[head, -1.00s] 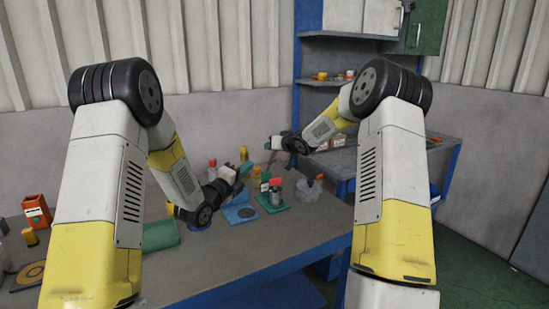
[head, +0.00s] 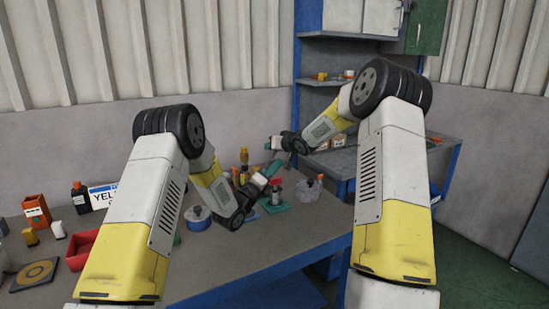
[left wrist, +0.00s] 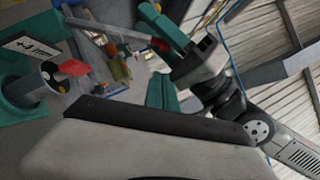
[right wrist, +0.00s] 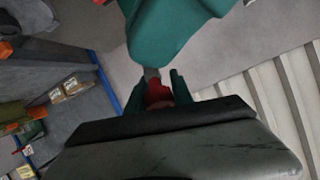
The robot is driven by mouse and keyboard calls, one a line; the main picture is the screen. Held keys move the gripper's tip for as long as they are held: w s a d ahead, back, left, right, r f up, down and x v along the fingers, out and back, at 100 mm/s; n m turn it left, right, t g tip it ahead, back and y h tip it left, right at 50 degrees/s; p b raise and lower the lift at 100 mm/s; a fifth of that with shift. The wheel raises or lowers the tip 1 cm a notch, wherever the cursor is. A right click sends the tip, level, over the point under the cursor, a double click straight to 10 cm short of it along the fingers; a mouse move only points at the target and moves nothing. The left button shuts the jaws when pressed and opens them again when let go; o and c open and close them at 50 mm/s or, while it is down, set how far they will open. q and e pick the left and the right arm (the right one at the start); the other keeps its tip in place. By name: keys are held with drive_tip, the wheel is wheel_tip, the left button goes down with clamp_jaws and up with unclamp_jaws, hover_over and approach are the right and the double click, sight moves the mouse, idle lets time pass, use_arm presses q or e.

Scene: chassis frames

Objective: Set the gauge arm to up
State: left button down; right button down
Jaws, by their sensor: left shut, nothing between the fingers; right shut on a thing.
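A small grey post with a red arm on a green base (head: 276,205), seemingly the gauge, stands near the bench's back right. In the left wrist view its red arm (left wrist: 72,67) sticks out sideways from the post, beside a white label (left wrist: 30,48). My right gripper (head: 272,143) is shut higher up on a red-ended grey rod (left wrist: 115,32). The rod's red part (right wrist: 157,92) shows between the right fingers. A large green shape, probably my left finger, fills the top of the right wrist view.
A yellow-topped post (head: 244,158) stands behind the left gripper. A clear container (head: 308,190) is right of the gauge. A blue round tin (head: 198,219), a red tray (head: 79,254) and an orange box (head: 37,209) are further left. The bench's front right is clear.

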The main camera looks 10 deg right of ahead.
use_arm(q)
drive_tip(key=shift+w+r, duration=0.6)
drive_tip(key=shift+w, duration=0.3)
drive_tip(key=shift+w+r, duration=0.55)
drive_tip(key=shift+w, duration=0.3)
use_arm(e)
drive_tip(key=shift+s+a+f, duration=0.1)
drive_tip(key=shift+a+f, duration=0.15)
drive_tip(key=shift+f, duration=0.1)
use_arm(q)
drive_tip(key=shift+w+a+r, duration=0.3)
drive_tip(key=shift+w+r, duration=0.4)
drive_tip(key=shift+w, duration=0.15)
use_arm(e)
drive_tip(key=shift+a, duration=0.1)
drive_tip(key=c, duration=1.1)
unclamp_jaws()
drive_tip(key=shift+f, duration=0.1)
drive_tip(key=shift+c, duration=0.2)
use_arm(q)
drive_tip(key=shift+d+r, duration=0.1)
drive_tip(key=shift+d, duration=0.05)
use_arm(e)
drive_tip(key=shift+d, duration=0.2)
